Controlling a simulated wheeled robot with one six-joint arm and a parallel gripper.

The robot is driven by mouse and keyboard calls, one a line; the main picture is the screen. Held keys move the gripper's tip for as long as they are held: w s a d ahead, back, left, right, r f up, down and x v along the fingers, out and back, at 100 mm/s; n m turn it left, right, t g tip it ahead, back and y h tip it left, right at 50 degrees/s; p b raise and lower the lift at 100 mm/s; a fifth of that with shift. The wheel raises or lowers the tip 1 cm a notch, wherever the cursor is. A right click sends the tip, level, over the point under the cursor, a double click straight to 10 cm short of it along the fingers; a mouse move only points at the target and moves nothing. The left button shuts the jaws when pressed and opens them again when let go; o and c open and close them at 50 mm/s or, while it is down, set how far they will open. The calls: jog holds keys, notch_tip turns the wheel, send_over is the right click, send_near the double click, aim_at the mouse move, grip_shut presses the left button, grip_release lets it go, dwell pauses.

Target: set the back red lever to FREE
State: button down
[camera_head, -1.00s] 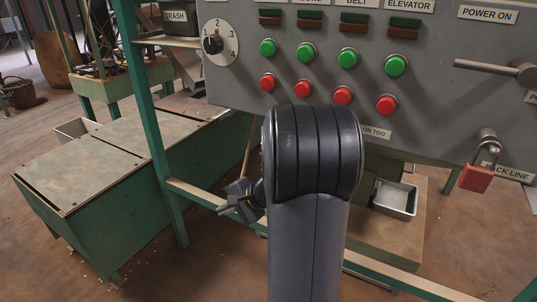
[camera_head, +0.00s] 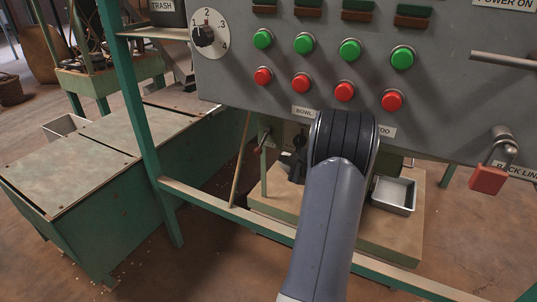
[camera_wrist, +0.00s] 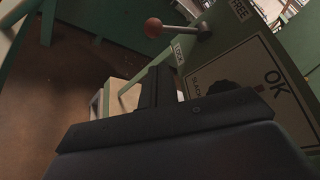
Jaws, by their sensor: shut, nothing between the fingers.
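In the wrist view a lever with a red ball knob (camera_wrist: 153,27) sticks out from a pivot on a green panel (camera_wrist: 225,60). Its rod points left, on the side of the LOCK label (camera_wrist: 178,51); the FREE label (camera_wrist: 239,9) is at the upper right beyond the pivot. My gripper (camera_wrist: 160,88) is shut and empty, below the knob in the picture and apart from it. In the head view my gripper (camera_head: 296,168) is small and partly hidden by my arm, under the control panel.
The grey control panel (camera_head: 230,80) with green and red buttons overhangs the area. A red padlock (camera_head: 488,180) hangs at its right. A green frame rail (camera_head: 230,211) crosses in front. A metal tray (camera_head: 394,195) sits on a box behind.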

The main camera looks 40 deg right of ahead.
aim_at(263, 142)
jog(key=b+x, duration=0.2)
jog(key=x, duration=0.8)
jog(key=shift+b, duration=0.4)
jog(key=shift+a, duration=0.1)
jog(key=shift+s+a+r+m+p, duration=0.1)
jog(key=shift+r+m+p, duration=0.15)
jog(key=shift+p, duration=0.4)
